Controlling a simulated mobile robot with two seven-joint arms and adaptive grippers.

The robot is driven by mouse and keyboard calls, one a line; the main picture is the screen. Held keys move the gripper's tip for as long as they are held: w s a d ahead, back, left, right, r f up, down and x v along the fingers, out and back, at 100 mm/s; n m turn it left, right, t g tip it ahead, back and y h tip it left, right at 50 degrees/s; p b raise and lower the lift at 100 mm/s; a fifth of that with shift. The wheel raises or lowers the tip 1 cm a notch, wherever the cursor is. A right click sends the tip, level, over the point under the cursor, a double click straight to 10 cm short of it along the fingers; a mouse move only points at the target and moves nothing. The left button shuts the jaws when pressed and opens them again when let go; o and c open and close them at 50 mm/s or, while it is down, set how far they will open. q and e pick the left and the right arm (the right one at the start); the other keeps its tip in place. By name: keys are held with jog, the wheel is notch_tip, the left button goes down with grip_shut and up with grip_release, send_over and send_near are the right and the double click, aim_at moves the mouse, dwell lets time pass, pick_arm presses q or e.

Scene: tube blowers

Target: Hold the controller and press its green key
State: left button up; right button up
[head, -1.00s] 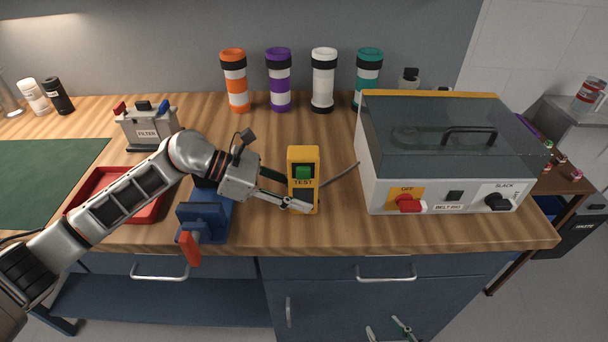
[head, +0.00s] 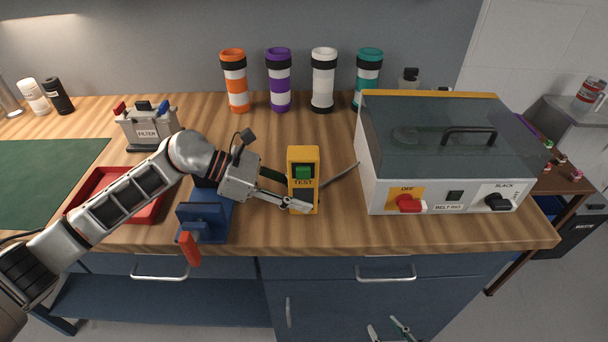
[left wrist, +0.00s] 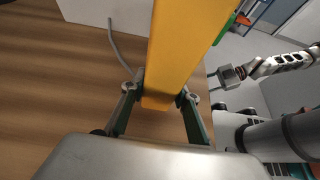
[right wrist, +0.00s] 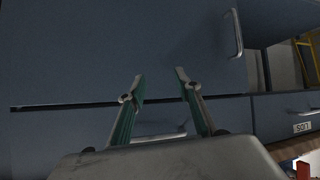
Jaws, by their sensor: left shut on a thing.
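The yellow controller (head: 304,204) stands upright at the front middle of the wooden worktop, with a green key (head: 303,172) above the word TEST. My left gripper (head: 298,197) is shut on its lower part from the left. In the left wrist view both fingers touch the sides of the controller (left wrist: 185,45), and a bit of the green key shows at its edge. My right gripper (head: 388,331) is low in front of the blue cabinet, below the worktop, well apart from the controller. In the right wrist view its fingers (right wrist: 158,85) are spread and empty.
A grey machine (head: 372,192) with a dark lid and red knob stands right of the controller. A blue vise (head: 203,222) with a red-orange handle and a red tray (head: 150,214) lie left. Several striped tubes stand behind. A grey cable runs from the controller.

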grip_shut()
jog(key=shift+f, duration=0.1)
dwell(0.9)
